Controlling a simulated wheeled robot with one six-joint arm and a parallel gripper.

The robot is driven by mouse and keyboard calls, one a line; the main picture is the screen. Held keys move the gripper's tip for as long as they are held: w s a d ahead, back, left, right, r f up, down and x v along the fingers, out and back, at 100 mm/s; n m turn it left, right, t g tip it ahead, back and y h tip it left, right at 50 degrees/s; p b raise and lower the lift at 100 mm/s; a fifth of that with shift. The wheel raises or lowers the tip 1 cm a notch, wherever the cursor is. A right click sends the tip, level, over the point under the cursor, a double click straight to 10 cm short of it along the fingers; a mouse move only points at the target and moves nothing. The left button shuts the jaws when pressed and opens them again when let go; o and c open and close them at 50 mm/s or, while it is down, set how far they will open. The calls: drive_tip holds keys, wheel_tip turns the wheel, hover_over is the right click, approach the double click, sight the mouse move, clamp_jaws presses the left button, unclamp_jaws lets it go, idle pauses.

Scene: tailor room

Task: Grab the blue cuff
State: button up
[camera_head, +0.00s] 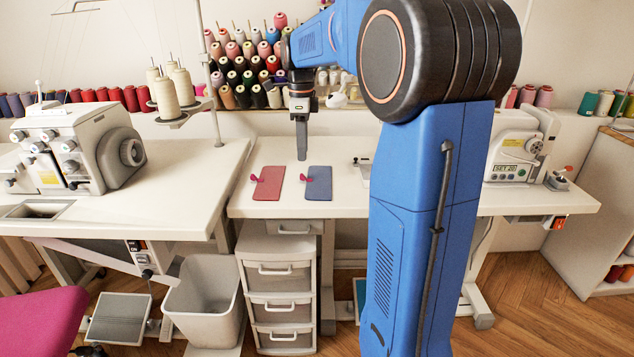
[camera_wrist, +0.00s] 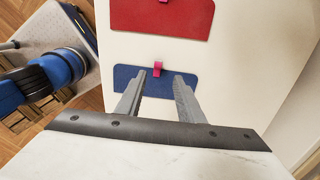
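The blue cuff (camera_head: 318,184) lies flat on the white table, with a small magenta tab near its left edge. It also shows in the wrist view (camera_wrist: 128,80), with the magenta tab (camera_wrist: 158,69) between my fingertips in the picture. My gripper (camera_head: 301,155) points down above the table, a little behind and left of the blue cuff's far end. In the wrist view my gripper (camera_wrist: 167,76) has its two fingers apart and nothing held. A red cuff (camera_head: 269,183) lies left of the blue one and shows at the top of the wrist view (camera_wrist: 165,16).
The white table (camera_head: 345,205) is clear around the cuffs. A sewing machine (camera_head: 515,150) stands at the right and an overlocker (camera_head: 75,150) on the left table. Thread spools (camera_head: 240,65) line the wall behind. A drawer unit (camera_head: 280,250) and a bin (camera_head: 205,295) stand below.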

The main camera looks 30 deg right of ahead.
sight(302, 174)
drive_tip(key=shift+s+a+f, duration=0.1)
drive_tip(key=shift+a+f, duration=0.05)
drive_tip(key=shift+f, duration=1.85)
drive_tip(key=shift+a+f, duration=0.1)
drive_tip(key=shift+f, duration=1.85)
clamp_jaws()
